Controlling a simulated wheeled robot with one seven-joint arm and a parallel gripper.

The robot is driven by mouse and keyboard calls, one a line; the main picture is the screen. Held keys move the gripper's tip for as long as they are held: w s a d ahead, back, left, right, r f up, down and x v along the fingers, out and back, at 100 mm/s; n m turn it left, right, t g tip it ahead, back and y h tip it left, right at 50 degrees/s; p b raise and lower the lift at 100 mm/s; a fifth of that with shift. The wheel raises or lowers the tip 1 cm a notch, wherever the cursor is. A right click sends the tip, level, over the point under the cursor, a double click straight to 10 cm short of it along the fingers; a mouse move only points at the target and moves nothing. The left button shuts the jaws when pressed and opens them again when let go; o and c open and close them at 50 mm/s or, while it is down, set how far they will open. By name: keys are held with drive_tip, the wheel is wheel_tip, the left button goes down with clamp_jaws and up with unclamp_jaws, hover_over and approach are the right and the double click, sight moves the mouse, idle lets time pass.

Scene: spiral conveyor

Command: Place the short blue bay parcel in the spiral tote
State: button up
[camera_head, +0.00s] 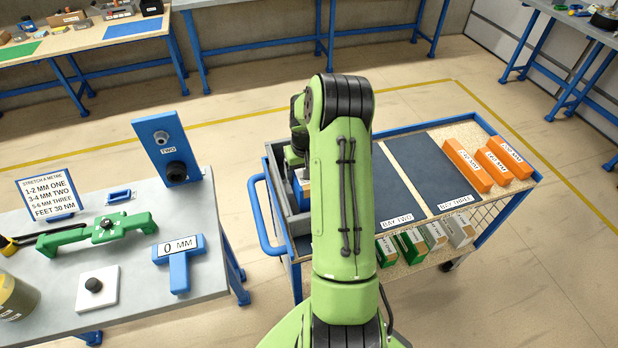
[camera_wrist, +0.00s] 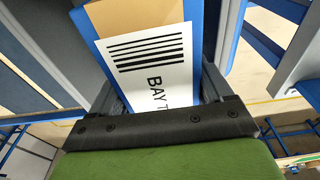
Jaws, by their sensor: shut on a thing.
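My gripper (camera_wrist: 158,88) is shut on a blue parcel (camera_wrist: 150,48) in the wrist view. The parcel has tan tape and a white label with a barcode and the partly hidden text "BAY T". In the head view my arm hides most of the gripper, and a small blue and white part of the parcel (camera_head: 303,188) shows beside it. A grey tote (camera_head: 279,193) stands at the left end of the blue trolley. The parcel is at the tote's opening in the head view. Whether it touches the tote's floor is hidden.
The trolley top has dark mats marked bay two (camera_head: 397,190) and bay three (camera_head: 437,160), both bare where visible. Orange boxes (camera_head: 468,165) stand at its right end. Green and pale boxes (camera_head: 410,243) sit on the lower shelf. A grey workbench (camera_head: 215,283) with tools is at left.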

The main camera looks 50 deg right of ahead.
drive_tip(key=shift+f, duration=2.75)
drive_tip(key=o, duration=0.7)
